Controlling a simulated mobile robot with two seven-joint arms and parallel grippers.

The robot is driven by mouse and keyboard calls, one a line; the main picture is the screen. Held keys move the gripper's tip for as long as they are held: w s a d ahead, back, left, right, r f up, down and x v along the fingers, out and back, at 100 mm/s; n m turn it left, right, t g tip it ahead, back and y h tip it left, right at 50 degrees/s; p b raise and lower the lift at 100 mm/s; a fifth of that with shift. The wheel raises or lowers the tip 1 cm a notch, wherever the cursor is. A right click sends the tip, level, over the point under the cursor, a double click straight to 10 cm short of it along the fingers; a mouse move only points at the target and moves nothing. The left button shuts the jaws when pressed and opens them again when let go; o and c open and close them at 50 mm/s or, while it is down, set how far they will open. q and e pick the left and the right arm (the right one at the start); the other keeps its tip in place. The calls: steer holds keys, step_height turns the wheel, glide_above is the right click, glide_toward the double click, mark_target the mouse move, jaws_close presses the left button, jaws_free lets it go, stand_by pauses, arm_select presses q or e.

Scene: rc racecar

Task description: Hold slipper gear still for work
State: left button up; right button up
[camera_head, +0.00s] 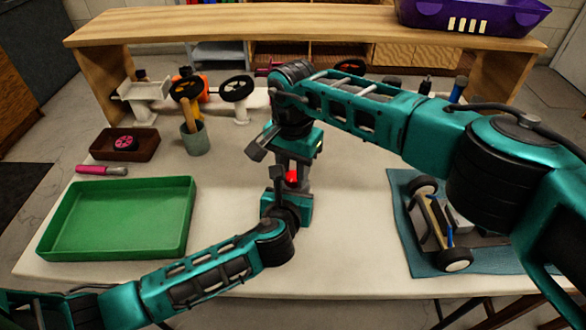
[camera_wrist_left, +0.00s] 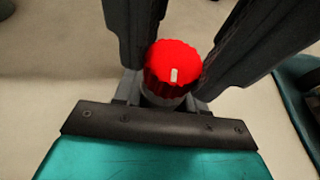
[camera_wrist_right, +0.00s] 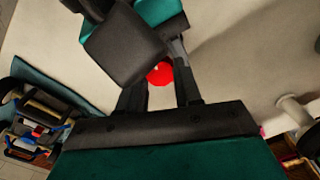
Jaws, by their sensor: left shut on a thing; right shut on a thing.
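The slipper gear appears to be the small red ribbed round part (camera_head: 291,177) near the middle of the table, between my two grippers. In the left wrist view the red part (camera_wrist_left: 170,60) has a white mark on top and a grey body below. It also shows in the right wrist view (camera_wrist_right: 160,74), partly covered by a dark finger. My left gripper (camera_head: 274,172) reaches in from the front and is shut on it. My right gripper (camera_head: 293,168) comes from the back and is shut on it too. The exact finger contacts are hidden.
A green tray (camera_head: 60,222) stands at left, with a pink-handled tool (camera_head: 102,170) and a brown box (camera_head: 106,143) behind. A cup (camera_head: 195,138) and white stands (camera_head: 146,100) are at the back left. The racecar (camera_head: 437,222) sits on a teal mat (camera_head: 403,215) at right.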

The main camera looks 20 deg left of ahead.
steer(key=shift+m, duration=0.3)
steer(key=o, duration=1.1)
steer(key=shift+c, duration=0.2)
